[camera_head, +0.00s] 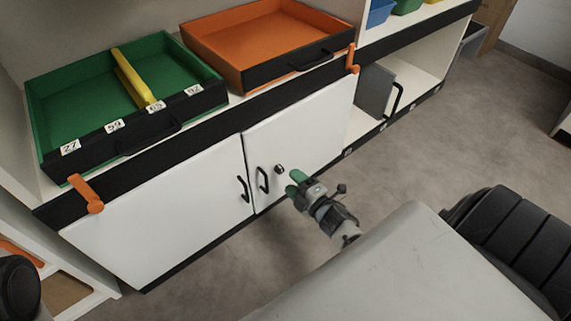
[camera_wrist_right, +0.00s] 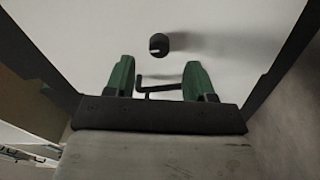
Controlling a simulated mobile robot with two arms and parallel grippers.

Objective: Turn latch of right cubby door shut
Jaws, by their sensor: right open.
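The right cubby door (camera_head: 315,125) is white and looks closed in its frame, with a black bar handle (camera_head: 263,180) near its left edge. A small dark knob (camera_head: 279,169) sits beside the handle; a dark round knob also shows in the right wrist view (camera_wrist_right: 159,43). An orange latch (camera_head: 352,59) is at the door's upper right corner. My right gripper (camera_head: 294,182) is open, with green fingers, in front of the door just right of the knob. In the wrist view a thin dark bent bar (camera_wrist_right: 160,89) shows between the fingers; contact cannot be told. My left gripper is out of view.
A second white door (camera_head: 165,215) is to the left, with an orange latch (camera_head: 88,193) at its upper left. Above stand an open green drawer (camera_head: 85,95) and an open orange drawer (camera_head: 265,45). An open cubby (camera_head: 410,75) is at right. The floor (camera_head: 440,140) is clear.

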